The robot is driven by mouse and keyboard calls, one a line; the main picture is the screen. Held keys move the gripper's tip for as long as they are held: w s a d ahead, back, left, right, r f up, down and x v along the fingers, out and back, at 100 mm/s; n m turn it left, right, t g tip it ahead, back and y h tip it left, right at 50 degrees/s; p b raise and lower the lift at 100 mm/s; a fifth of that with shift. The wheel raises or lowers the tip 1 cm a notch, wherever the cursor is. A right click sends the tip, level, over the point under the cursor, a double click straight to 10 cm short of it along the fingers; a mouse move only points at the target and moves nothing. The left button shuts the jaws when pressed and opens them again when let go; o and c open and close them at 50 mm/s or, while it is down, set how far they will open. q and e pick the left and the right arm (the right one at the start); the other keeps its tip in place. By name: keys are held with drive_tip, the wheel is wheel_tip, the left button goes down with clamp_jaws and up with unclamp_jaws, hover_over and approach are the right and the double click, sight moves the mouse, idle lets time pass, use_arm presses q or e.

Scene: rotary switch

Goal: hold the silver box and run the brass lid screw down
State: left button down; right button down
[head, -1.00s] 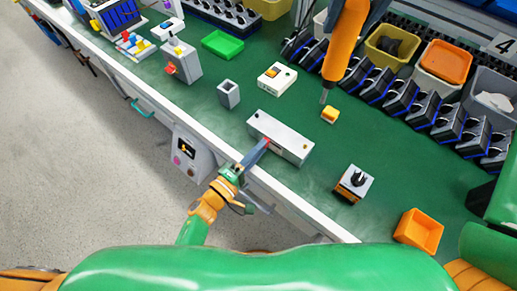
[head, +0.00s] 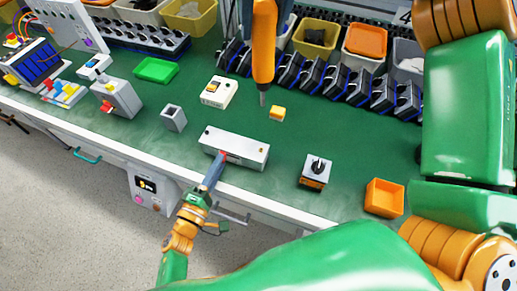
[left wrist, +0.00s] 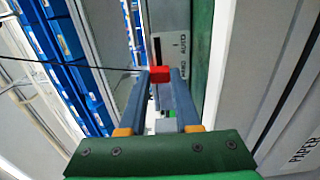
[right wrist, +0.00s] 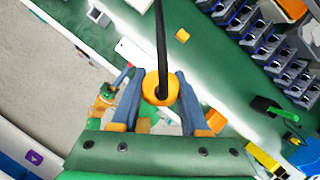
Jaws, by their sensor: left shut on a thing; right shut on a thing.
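The silver box (head: 235,147) is long and low and lies near the bench's front edge in the head view. The brass lid screw (head: 263,149) is a small spot at the right end of its top. My left gripper (head: 221,160) is shut on a red tab (left wrist: 159,74) at the middle of the box's front side. My right gripper (right wrist: 159,82) is shut on an orange screwdriver (head: 263,45), which hangs nearly upright. Its bit (head: 263,98) appears behind the box, apart from the screw. The right wrist view shows the tool's cabled end; the bit is hidden there.
A yellow block (head: 277,113) lies close to the bit in the picture. A rotary switch (head: 317,171) and an orange tray (head: 384,198) stand right of the box. A grey cup (head: 173,118) and a white switch box (head: 219,91) are left and behind. Bins line the back.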

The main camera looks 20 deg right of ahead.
sight(262, 104)
drive_tip(key=shift+f, duration=0.1)
wheel_tip(262, 104, down, 11)
drive_tip(key=n+y, duration=0.2)
drive_tip(key=n, duration=0.3)
drive_tip(key=shift+n, duration=0.4)
drive_tip(key=shift+f, duration=2.25)
drive_tip(key=c, duration=1.2)
unclamp_jaws()
clamp_jaws()
